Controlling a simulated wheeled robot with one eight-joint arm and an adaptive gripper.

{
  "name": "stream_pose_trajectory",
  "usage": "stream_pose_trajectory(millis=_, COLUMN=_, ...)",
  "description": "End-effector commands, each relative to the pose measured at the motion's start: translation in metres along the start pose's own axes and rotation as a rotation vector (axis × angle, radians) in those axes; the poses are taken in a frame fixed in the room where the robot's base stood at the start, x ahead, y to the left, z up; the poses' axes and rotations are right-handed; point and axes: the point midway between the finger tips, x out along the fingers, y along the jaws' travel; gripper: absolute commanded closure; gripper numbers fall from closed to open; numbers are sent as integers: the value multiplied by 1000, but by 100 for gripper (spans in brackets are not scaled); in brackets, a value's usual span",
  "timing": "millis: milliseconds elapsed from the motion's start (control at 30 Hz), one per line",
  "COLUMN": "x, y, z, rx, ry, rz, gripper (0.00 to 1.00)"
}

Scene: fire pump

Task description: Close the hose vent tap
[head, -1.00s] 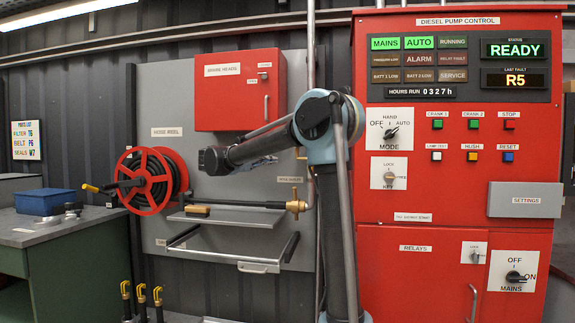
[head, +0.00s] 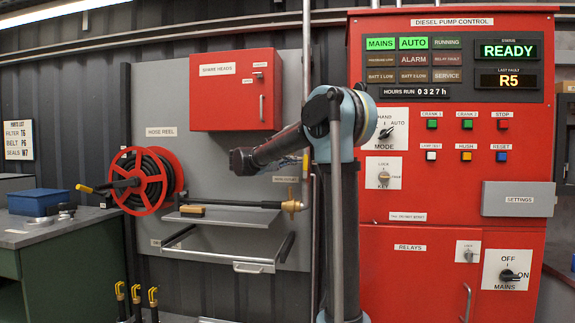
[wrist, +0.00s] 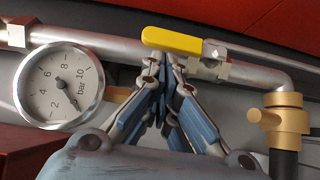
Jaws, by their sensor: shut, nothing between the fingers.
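A tap with a yellow-sleeved lever (wrist: 172,40) sits on a grey pipe (wrist: 110,45) in the wrist view; its label is not visible, so I cannot confirm its name. The lever lies roughly along the pipe, with its metal end over the valve body (wrist: 208,66). My gripper (wrist: 163,62) is shut and empty, its fingertips just below the sleeve's left part. I cannot tell whether they touch it.
A round pressure gauge (wrist: 58,85) stands left of my fingers, and a brass fitting (wrist: 280,120) is at the right. In the head view a hose reel (head: 142,181), a red cabinet (head: 236,90), a shelf (head: 222,216) and the red pump control panel (head: 450,150) surround my arm.

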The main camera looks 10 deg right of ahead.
Motion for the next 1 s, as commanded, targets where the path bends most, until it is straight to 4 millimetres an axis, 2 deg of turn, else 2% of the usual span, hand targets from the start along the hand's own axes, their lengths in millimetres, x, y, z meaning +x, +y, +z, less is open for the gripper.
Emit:
stream_pose_trajectory(millis=433, x=2, y=1, z=2, rx=7, ry=0, rz=-8, gripper=100)
stream_pose_trajectory(millis=700, x=11, y=9, z=11, rx=95, ry=-2, rz=-95, gripper=100)
stream_pose_trajectory(millis=1000, x=14, y=11, z=14, rx=93, ry=0, rz=-93, gripper=100)
